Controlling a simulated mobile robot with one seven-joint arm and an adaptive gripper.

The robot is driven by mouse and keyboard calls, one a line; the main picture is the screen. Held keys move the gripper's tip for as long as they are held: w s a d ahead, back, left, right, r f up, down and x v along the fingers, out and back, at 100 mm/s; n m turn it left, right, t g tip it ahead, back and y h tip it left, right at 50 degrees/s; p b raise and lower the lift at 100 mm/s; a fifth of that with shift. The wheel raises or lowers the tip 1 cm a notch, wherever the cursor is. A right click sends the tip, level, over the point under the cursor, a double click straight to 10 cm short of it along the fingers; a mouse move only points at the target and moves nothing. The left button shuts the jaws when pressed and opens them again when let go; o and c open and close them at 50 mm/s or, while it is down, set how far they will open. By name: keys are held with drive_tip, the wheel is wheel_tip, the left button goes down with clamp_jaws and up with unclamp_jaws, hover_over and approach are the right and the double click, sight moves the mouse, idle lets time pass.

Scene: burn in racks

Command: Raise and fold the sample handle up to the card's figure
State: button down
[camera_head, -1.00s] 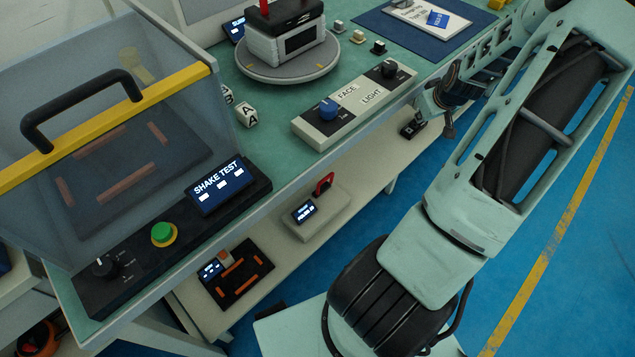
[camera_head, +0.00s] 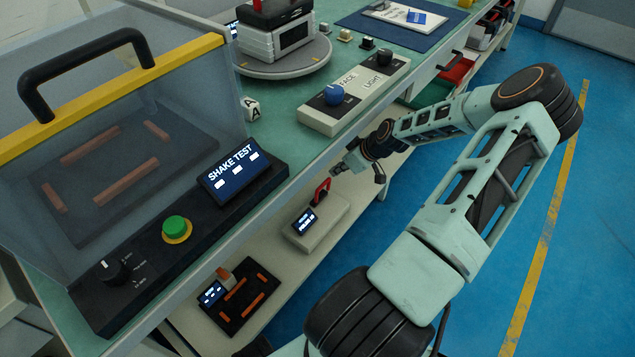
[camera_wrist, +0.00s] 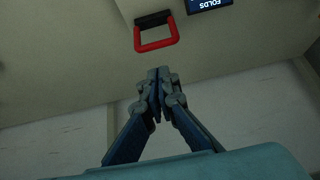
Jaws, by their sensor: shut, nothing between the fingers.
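The red sample handle (camera_head: 321,192) stands on a pale box (camera_head: 328,222) on the lower shelf, beside a small lit display (camera_head: 304,222). In the wrist view the handle (camera_wrist: 156,46) is a red loop on a dark mount, beyond the fingertips. The wrist view display (camera_wrist: 208,4) shows the word FOLDS; its figure is not readable. My gripper (camera_head: 336,171) is shut and empty, close to the handle but apart from it. Its fingertips (camera_wrist: 159,75) meet in the wrist view.
The bench edge overhangs the shelf above my gripper. On the bench are a FACE/LIGHT control box (camera_head: 356,92), a turntable (camera_head: 280,64) and the SHAKE TEST unit (camera_head: 234,172). A dark tray with orange strips (camera_head: 238,300) lies on the shelf. The blue floor is open at right.

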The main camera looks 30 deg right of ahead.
drive_tip(key=b+x, duration=0.3)
drive_tip(key=x, duration=0.7)
